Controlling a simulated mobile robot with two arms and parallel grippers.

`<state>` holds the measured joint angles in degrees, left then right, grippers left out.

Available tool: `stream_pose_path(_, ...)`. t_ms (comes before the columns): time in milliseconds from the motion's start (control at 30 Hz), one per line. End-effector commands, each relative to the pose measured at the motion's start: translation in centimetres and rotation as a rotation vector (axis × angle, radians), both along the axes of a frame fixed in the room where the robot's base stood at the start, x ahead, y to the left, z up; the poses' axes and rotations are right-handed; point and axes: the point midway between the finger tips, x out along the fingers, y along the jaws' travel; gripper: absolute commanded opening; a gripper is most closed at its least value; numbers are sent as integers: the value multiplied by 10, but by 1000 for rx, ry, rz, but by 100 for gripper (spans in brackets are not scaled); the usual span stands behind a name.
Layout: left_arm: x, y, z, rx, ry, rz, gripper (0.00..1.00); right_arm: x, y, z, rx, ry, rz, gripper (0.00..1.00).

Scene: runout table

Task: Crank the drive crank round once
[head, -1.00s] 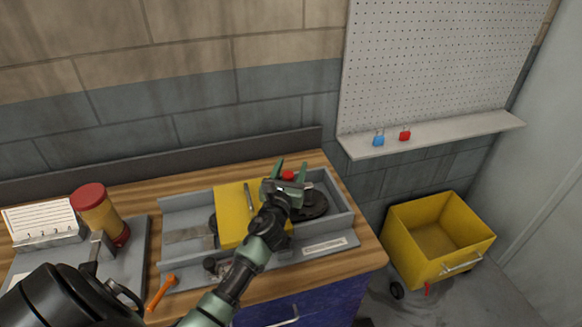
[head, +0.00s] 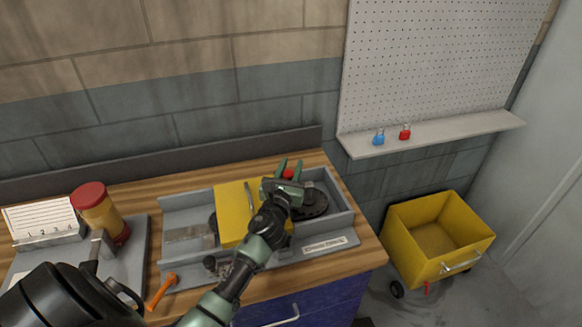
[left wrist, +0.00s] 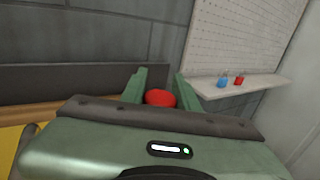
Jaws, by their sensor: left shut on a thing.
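The drive crank's red knob (head: 289,173) shows between the fingertips of my left gripper (head: 289,168). The red knob (left wrist: 160,98) also sits between the green fingers in the left wrist view. The left gripper is shut on it. A dark round disc (head: 313,203) lies just right of the gripper inside the grey tray-like machine (head: 350,205). The crank's arm is mostly hidden behind the gripper. A yellow cover (head: 232,215) stands left of the gripper, partly behind my left arm. My right gripper is not in view.
A grey board (head: 138,240) with a red-lidded yellow jar (head: 97,212) stands at left. An orange-handled tool (head: 160,292) lies at the table's front. Blue and red padlocks (head: 405,132) sit on the shelf (head: 450,134). A yellow bin (head: 435,235) stands on the floor at right.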

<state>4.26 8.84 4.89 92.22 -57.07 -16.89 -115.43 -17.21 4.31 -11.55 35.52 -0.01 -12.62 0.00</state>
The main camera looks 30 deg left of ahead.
Motion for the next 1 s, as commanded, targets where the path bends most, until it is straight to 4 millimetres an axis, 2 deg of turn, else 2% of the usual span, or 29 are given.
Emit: stream_pose_path(1000,2,1,2,4,-1,-36,0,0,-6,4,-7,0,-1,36)
